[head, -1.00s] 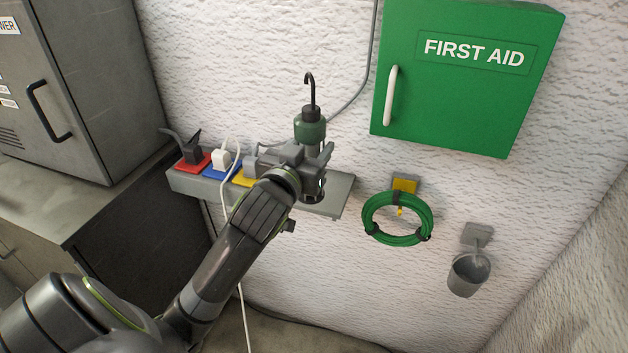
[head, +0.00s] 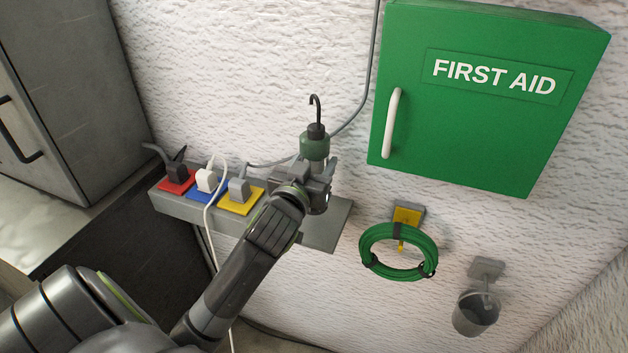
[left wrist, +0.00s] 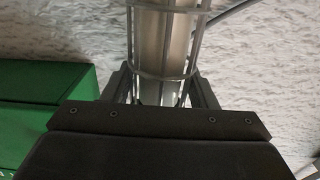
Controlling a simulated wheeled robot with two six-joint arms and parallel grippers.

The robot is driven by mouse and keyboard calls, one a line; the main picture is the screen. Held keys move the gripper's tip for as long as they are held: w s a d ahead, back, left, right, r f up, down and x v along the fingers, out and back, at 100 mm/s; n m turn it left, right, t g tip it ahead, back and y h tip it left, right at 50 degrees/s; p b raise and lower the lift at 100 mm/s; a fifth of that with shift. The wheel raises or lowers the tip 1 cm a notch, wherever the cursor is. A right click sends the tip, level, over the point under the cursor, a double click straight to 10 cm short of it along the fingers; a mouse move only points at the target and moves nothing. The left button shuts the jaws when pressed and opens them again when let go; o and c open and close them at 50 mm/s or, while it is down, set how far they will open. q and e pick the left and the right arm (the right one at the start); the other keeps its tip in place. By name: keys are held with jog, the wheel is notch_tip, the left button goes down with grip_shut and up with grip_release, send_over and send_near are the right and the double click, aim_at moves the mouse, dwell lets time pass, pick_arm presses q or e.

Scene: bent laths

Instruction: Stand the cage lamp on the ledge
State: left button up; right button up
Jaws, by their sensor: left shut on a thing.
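The cage lamp (head: 314,147) has a green body, a black top and a hook, and it is upright in the head view. My left gripper (head: 318,188) is shut on its lower cage part, which also shows as a pale tube behind wires (left wrist: 165,45) in the left wrist view. The ledge (head: 325,232) is a grey shelf on the wall, and the lamp is over its right part. My right gripper is not in view.
Red, blue and yellow sockets with plugs, such as the grey plug (head: 238,190), fill the ledge's left part. A white cable (head: 212,215) hangs in front. A green first aid box (head: 480,130), a green hose coil (head: 398,262) and a small bucket (head: 475,314) are to the right.

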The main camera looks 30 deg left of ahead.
pick_arm(q)
jog(key=f, duration=0.3)
jog(key=shift+w+f, duration=0.15)
jog(key=shift+w, duration=0.1)
jog(key=shift+s+f, duration=0.1)
jog(key=shift+f, duration=0.25)
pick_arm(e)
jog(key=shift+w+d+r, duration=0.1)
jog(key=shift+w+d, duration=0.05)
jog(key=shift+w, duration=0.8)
pick_arm(q)
jog(key=o, duration=1)
jog(key=shift+f, duration=0.2)
jog(key=o, duration=0.4)
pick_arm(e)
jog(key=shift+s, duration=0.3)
pick_arm(q)
jog(key=shift+r, duration=0.1)
